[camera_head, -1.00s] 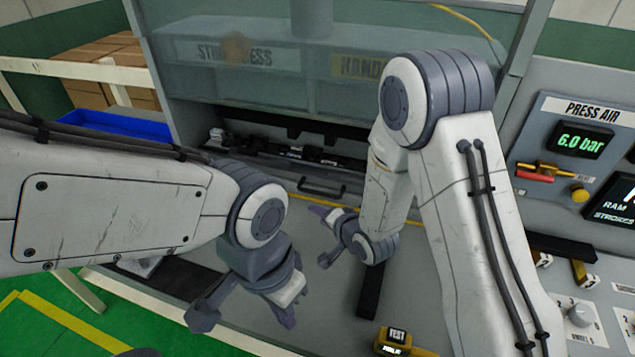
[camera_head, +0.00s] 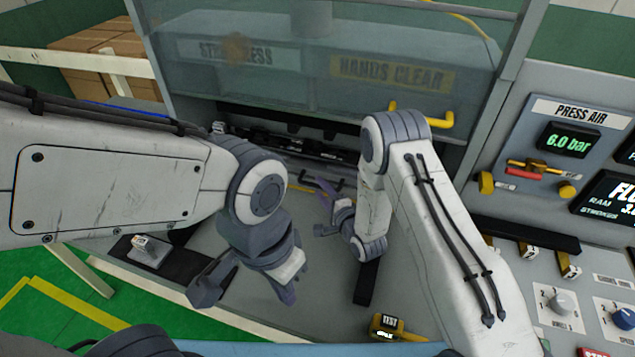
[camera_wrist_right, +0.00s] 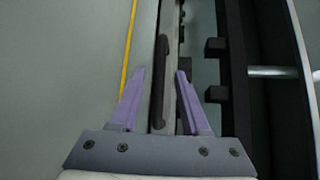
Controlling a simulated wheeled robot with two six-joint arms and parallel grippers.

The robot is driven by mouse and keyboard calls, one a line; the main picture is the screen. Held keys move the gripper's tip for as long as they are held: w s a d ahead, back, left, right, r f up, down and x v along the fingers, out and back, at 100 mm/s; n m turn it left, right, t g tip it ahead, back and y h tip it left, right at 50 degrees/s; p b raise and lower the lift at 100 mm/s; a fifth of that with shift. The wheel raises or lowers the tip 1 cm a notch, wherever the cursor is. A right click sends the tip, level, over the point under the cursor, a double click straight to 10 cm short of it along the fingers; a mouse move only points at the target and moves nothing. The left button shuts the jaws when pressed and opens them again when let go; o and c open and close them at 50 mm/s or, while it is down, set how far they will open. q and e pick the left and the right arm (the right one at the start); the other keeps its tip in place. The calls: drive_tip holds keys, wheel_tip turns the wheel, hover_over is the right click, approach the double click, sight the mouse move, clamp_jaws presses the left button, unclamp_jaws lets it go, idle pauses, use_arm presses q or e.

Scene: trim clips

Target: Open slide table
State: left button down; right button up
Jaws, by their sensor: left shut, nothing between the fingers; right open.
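The slide table's front edge (camera_wrist_right: 178,28) runs lengthwise through the right wrist view, with a dark bar handle (camera_wrist_right: 160,75) on it. In the head view the handle (camera_head: 308,177) lies below the press opening, partly hidden by my right gripper. My right gripper (camera_head: 321,208) is open, close to the handle. In the right wrist view its two purple fingers (camera_wrist_right: 161,75) stand on either side of the handle in the picture; contact cannot be told. My left gripper (camera_head: 245,292) is shut and empty, low over the grey bench, away from the handle.
A clear guard with a yellow handle (camera_head: 425,112) hangs above the opening. A control panel with a press air display (camera_head: 569,142) is at the right. A black strip (camera_head: 367,283) and a yellow test block (camera_head: 388,327) are on the bench. A white rail (camera_head: 85,66) stands left.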

drive_tip(key=shift+x, duration=1.3)
clamp_jaws()
idle(0.5)
